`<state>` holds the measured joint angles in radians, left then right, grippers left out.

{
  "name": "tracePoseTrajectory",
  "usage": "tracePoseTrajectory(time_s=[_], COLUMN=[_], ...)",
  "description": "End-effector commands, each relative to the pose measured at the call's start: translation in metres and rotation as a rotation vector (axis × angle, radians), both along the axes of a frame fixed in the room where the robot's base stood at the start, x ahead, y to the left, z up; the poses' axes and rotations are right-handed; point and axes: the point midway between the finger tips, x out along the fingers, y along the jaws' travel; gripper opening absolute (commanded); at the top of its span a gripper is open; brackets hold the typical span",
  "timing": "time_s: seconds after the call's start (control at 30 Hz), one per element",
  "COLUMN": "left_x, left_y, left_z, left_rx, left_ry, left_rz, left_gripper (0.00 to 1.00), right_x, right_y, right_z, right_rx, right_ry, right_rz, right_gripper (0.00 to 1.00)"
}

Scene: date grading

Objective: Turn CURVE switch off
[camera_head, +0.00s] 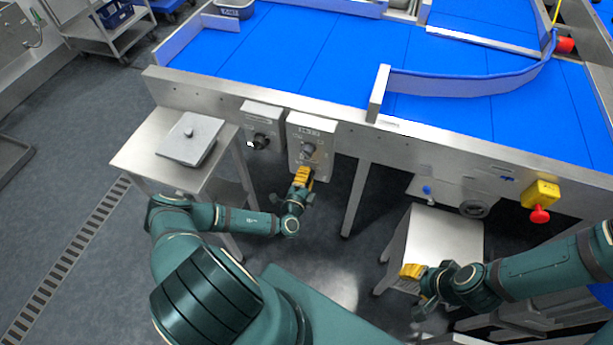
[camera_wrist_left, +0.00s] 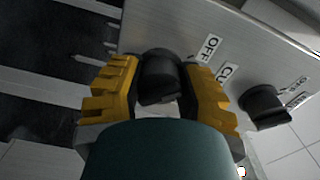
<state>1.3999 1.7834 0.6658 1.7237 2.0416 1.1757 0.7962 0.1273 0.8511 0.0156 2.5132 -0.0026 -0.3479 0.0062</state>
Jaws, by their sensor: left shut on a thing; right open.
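The steel control box (camera_head: 325,130) hangs on the front of the blue conveyor, with a round knob (camera_head: 309,149) in its middle. My left gripper (camera_head: 303,174) is at the lower part of this box and hides what is there. In the left wrist view, its yellow fingers (camera_wrist_left: 158,92) are shut on a black switch knob (camera_wrist_left: 160,72), one on each side. Labels reading OFF (camera_wrist_left: 211,47) and CU, the rest hidden, stand beside that knob. A second black knob (camera_wrist_left: 263,106) is to the right, apart from the fingers. My right gripper (camera_head: 411,271) is open, low at the right.
Another box with a knob (camera_head: 260,141) is just left. A steel table (camera_head: 155,168) bears a grey slab (camera_head: 190,137) at the left. A steel stool (camera_head: 445,235) stands near my right gripper. A red emergency button (camera_head: 540,214) hangs at the right.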

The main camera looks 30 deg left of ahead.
Motion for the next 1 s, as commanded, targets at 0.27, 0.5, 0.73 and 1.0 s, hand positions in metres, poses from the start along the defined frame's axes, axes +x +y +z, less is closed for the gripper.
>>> tracePoseTrajectory(time_s=[0.27,0.5,0.73,1.0], left_x=[0.0005,0.0003,0.0002,0.0], left_y=[0.0037,0.0038,0.0036,0.0014], left_z=[0.0007,0.0006,0.0004,0.0], left_rx=[-0.039,-0.041,-0.041,-0.043], left_ry=[-0.012,-0.013,-0.012,-0.011], left_rz=[0.008,0.008,0.007,0.003], left_gripper=[0.0,0.0,0.7,0.7], right_x=[-0.0003,-0.0002,-0.0001,-0.0001], right_y=[0.0,0.0,0.0,0.0], right_z=[-0.0011,-0.0011,-0.0011,-0.0011], right_rx=[0.0,0.0,0.0,0.0], right_ry=[0.001,0.0,0.0,0.0], right_rz=[0.0,0.0,0.0,0.0], right_gripper=[0.47,0.47,0.47,0.47])
